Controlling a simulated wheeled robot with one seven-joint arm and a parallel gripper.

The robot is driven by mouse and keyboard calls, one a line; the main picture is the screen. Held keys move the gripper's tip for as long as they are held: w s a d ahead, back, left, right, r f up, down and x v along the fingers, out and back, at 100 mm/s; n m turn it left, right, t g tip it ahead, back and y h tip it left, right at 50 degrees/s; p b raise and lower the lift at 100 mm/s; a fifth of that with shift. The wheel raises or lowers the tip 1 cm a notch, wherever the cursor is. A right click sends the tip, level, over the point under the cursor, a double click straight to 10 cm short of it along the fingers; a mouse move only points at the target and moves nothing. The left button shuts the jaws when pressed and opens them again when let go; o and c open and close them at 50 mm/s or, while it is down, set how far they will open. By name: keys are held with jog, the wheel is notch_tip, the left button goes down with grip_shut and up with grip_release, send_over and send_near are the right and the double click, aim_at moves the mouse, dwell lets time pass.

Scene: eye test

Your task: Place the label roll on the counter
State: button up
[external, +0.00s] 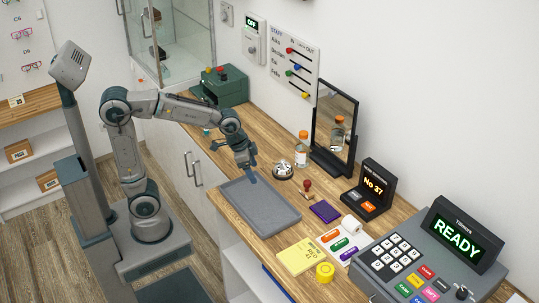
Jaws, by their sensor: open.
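A small white roll (351,225), which looks like the label roll, lies on the wooden counter (268,133), at the back edge of a white sheet with coloured labels (345,243). A yellow roll (325,271) sits nearer the front edge, so I cannot be fully sure which roll is meant. My gripper (248,176) points down over the back left part of a grey tray (262,208). It is open and I see nothing held in it. It is well to the left of both rolls. The exact gap between its fingertips and the tray is hard to tell.
A bell (284,171), orange-capped bottle (302,150), mirror (334,130) and stamp (306,189) stand behind the tray. A purple pad (325,211), number display (368,188), yellow notepad (299,256) and cash register (425,265) crowd the right. A green box (221,87) stands far left.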

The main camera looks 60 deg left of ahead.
jog(key=s+a+f+n+y, duration=0.1)
jog(key=s+a+f+n, duration=0.1)
jog(key=s+a, duration=0.4)
jog(key=s+a+f+n+y, duration=0.1)
jog(key=s+a+n, duration=0.3)
jog(key=a, duration=0.5)
jog(key=shift+s+a+f, duration=0.4)
jog(key=shift+s, duration=0.65)
